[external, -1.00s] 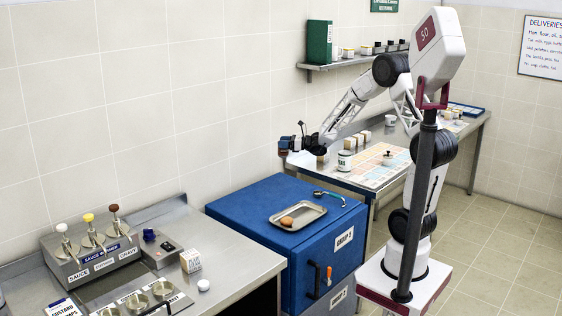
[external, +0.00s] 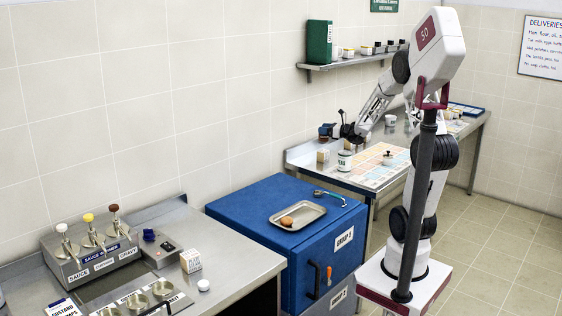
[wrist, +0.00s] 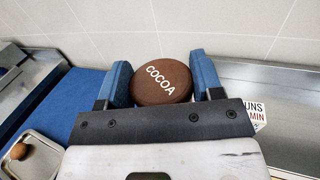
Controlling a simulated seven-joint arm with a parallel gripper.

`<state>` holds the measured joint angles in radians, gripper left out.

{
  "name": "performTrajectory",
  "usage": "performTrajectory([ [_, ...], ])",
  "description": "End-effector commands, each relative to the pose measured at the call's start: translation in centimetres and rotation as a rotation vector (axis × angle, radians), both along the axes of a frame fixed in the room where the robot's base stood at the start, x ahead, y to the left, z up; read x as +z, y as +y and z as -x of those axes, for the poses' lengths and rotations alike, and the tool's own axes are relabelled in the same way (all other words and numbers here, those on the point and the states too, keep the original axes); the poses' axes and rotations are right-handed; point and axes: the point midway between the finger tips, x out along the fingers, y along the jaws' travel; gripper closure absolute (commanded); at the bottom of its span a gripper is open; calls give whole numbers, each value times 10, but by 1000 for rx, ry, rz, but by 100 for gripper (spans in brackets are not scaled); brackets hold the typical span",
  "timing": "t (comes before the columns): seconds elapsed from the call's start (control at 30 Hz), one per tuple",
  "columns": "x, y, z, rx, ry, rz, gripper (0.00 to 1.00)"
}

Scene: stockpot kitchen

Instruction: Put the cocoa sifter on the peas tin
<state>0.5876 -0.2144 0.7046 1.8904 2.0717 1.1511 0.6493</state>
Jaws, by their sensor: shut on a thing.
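My gripper (external: 326,131) is raised over the far worktop. In the wrist view, its two blue fingers (wrist: 160,83) are shut on the cocoa sifter (wrist: 163,78), one on each side of its round brown top lettered COCOA. The sifter is small and dark at my gripper in the external view (external: 325,127). A white tin (external: 345,161) with a dark label stands on the worktop, below and to the right of my gripper. Its label is too small to read, so I cannot tell if it is the peas tin. No tin shows in the wrist view.
A small box (external: 323,156) stands left of the white tin. A lidded pot (external: 388,157) stands on the coloured board (external: 375,176). Another white container (external: 390,120) is farther back. A wall shelf (external: 350,61) is above. A tray (external: 298,216) with a brown item stands on the blue cabinet.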

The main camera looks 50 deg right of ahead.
Motion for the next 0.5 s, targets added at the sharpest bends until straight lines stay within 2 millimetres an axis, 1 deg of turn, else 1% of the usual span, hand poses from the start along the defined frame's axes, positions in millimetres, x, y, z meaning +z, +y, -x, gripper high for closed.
performTrajectory([
  [0.03, 2, -12, 7, -17, 0, 1, 67],
  [0.2, 8, -44, 30, -62, 2, 0, 67],
  [0.4, 14, -75, 54, -108, 5, 2, 67],
  [0.5, 16, -86, 64, -125, 6, 2, 67],
])
